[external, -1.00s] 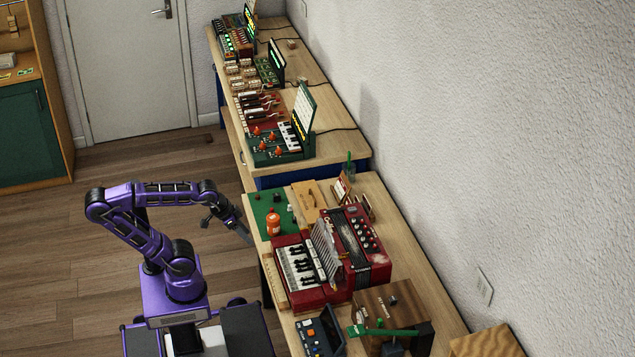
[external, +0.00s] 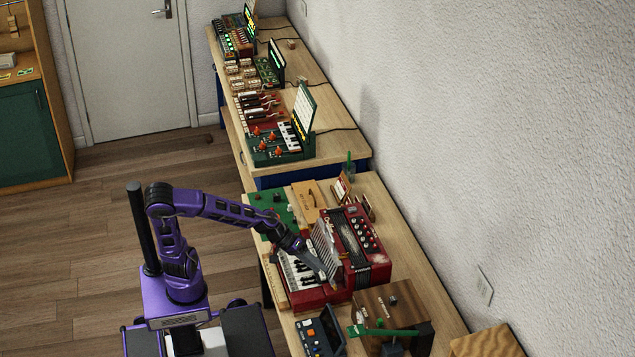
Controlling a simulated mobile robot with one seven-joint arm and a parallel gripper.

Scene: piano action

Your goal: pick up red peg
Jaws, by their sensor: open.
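I cannot make out a red peg in this view; it is too small to tell or hidden. My gripper (external: 319,270) is over the white keys of the red accordion (external: 362,247), close to its bellows. The jaws are open. I cannot see anything between them at this size. I cannot tell whether the fingertips touch the accordion.
A wooden box with a green lever (external: 388,331) and a dark device with buttons (external: 319,335) sit nearer. A second bench with keyboards (external: 297,135) stands farther back.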

